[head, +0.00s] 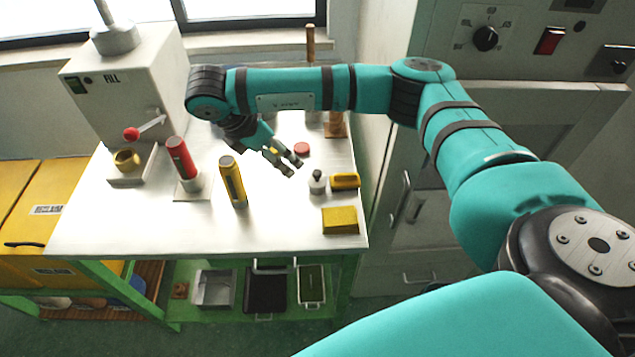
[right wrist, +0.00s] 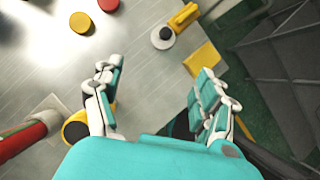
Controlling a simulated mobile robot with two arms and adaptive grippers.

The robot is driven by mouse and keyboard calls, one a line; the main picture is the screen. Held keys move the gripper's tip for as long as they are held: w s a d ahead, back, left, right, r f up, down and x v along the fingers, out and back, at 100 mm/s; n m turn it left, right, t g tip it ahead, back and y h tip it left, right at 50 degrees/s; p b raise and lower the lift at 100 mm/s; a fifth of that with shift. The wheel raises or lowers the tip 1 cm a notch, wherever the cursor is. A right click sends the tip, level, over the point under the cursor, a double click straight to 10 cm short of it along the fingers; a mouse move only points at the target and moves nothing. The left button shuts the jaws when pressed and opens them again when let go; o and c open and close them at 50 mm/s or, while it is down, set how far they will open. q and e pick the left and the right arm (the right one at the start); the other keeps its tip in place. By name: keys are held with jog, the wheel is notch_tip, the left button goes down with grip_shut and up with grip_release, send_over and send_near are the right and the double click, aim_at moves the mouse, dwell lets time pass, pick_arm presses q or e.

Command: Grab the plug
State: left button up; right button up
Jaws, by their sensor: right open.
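My right gripper (head: 291,164) is open and empty above the metal table, pointing down toward its right part. In the right wrist view its two fingers (right wrist: 155,85) are spread over bare metal. Beyond them stands a small white piece with a dark top (right wrist: 163,37), which also shows in the head view (head: 317,182). Next to it lies a yellow piece (head: 345,181). A red disc (head: 301,149) and a yellow disc (right wrist: 80,22) lie on the tabletop. I cannot tell for sure which small part is the plug. My left gripper is not in view.
A yellow cylinder (head: 232,181) and a red cylinder (head: 182,158) stand left of my gripper. A yellow block (head: 340,220) sits near the table's (head: 135,226) front right corner. A grey machine (head: 117,88) stands at the back left. A cabinet (head: 420,225) is on the right.

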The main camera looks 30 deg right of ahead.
aim_at(314, 174)
jog(key=b+x, duration=0.1)
jog(key=x, duration=0.3)
jog(key=b+x, duration=0.1)
jog(key=x, duration=0.3)
jog(key=d+b+x, duration=0.1)
jog(key=x, duration=0.3)
jog(key=shift+r, duration=0.25)
jog(key=x, duration=0.2)
jog(key=p+x, duration=0.1)
jog(key=x, duration=0.1)
jog(key=shift+s+d+f+p, duration=0.1)
jog(key=shift+s+d+p, duration=0.15)
jog(key=shift+d, duration=0.3)
jog(key=shift+w+f, duration=0.1)
jog(key=shift+f, duration=0.15)
jog(key=c, duration=1.2)
